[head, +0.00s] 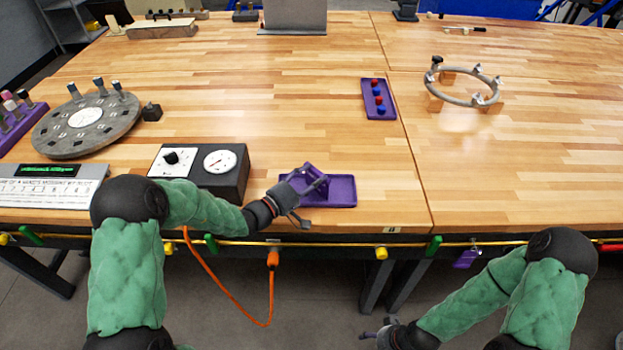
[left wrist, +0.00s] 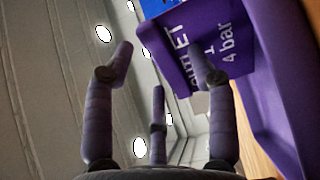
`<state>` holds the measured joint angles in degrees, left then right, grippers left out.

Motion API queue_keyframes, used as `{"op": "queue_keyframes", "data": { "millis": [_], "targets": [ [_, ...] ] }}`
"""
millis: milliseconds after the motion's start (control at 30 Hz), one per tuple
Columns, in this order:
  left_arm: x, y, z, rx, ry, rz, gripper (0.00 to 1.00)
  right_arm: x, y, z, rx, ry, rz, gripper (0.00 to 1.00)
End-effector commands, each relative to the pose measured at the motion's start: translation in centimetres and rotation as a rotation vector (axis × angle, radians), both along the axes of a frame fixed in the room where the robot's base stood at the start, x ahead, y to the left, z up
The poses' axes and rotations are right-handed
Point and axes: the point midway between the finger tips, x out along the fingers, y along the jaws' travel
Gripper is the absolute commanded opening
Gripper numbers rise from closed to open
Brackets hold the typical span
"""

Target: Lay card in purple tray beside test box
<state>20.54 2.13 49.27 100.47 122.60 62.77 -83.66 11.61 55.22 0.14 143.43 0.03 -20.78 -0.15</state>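The purple tray (head: 345,203) lies near the table's front edge, right of the black test box (head: 232,182) with its knob and gauge. The purple card (head: 314,174) is tilted up over the tray's left part; it also shows in the left wrist view (left wrist: 185,40) with white lettering, partly hidden by a finger. My left gripper (head: 308,195) is at the tray's left part, beside the card. Its fingers (left wrist: 165,75) stand apart in the wrist view, one in front of the card; contact is unclear. My right gripper (head: 372,331) is low in front of the table, its opening unclear.
A small purple tray with red and blue pieces (head: 378,98) lies further back. A grey ring on blocks (head: 465,100) stands right, a round grey plate (head: 85,125) left. An orange cable (head: 250,322) hangs from the front rail. The table's right front is clear.

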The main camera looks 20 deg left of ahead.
Motion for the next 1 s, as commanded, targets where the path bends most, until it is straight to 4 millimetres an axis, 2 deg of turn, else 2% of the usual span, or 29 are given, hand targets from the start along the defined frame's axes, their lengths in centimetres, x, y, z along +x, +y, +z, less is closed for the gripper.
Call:
{"op": "queue_keyframes", "data": {
  "millis": [33, 100, 467, 1000],
  "targets": [
    [0.0, 0.0, 0.0, 0.0, 0.0, 0.0, 0.56, 0.0, 0.0, 0.0, 0.0, 0.0, 0.0, 0.67],
    [0.0, 0.0, 0.0, 0.0, 0.0, 0.0, 0.64, 0.0, 0.0, 0.0, 0.0, 0.0, 0.0, 0.67],
    [-0.2, 0.1, 0.0, 0.0, 0.0, 0.001, 0.64, 0.0, 0.0, 0.0, 0.0, 0.0, 0.0, 0.67],
    [-3.3, 2.1, 0.0, 0.001, 0.001, 0.002, 0.64, 0.0, 0.0, -0.1, 0.0, 0.0, 0.0, 0.67]
  ]
}}
